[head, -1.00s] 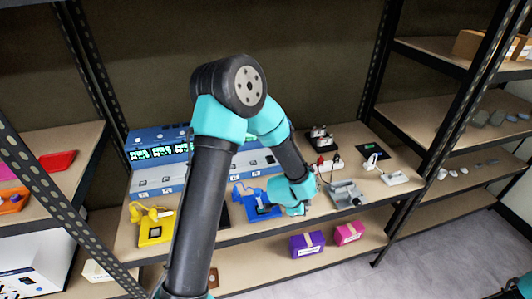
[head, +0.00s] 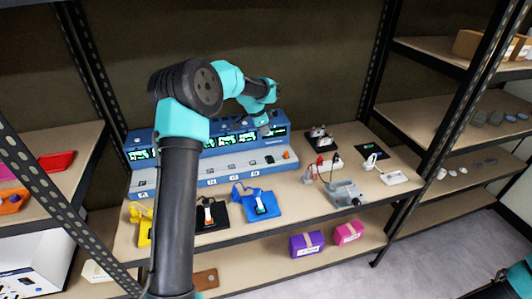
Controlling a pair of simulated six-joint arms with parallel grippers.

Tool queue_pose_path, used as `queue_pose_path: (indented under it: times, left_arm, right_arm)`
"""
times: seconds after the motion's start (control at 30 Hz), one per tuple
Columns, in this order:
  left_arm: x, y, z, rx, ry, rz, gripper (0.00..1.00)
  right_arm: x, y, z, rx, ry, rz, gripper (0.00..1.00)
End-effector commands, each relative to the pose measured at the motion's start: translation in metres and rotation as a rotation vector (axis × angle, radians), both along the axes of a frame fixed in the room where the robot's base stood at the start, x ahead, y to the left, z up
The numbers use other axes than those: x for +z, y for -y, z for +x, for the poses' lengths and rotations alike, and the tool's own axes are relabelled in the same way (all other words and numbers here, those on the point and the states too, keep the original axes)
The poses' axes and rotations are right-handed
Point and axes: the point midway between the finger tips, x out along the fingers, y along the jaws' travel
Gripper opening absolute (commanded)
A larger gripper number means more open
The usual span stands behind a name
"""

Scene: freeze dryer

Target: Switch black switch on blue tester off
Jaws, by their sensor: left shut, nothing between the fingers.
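A long blue and grey tester (head: 222,160) with several lit green screens stands at the back of the shelf. My left gripper (head: 266,132) is shut and empty, in front of the right end of the tester's screen panel. I cannot tell if it touches the panel. My right gripper is out of view.
A blue stand (head: 265,211), a black stand (head: 212,224) and a yellow stand (head: 144,235) are in front of the tester. A grey fixture (head: 345,194) and a red and white plug (head: 319,166) are to the right. Purple (head: 306,245) and pink (head: 348,233) boxes lie below.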

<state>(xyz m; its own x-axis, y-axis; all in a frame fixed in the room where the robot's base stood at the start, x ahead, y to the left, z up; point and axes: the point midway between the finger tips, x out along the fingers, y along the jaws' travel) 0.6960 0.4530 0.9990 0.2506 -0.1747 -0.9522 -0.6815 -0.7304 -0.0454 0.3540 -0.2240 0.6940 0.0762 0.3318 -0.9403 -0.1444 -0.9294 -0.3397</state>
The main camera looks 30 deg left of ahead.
Motion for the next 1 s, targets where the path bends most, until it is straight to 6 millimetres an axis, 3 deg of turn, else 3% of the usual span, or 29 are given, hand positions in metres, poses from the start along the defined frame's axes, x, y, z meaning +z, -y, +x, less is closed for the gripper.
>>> queue_pose_path:
  times: [0.13,0.57,0.77,1.0]
  left_arm:
    - [0.008,-0.010,0.000,0.021,-0.016,0.009,0.00]
    - [0.003,-0.009,0.001,0.019,-0.017,0.010,0.00]
    - [-0.017,-0.006,0.005,0.019,-0.018,0.009,0.00]
    - [-0.055,0.000,0.015,0.019,-0.019,0.009,0.00]
  right_arm:
    - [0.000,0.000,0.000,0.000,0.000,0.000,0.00]
    - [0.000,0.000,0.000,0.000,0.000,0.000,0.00]
    - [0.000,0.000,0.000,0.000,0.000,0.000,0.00]
    - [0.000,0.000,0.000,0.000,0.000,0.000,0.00]
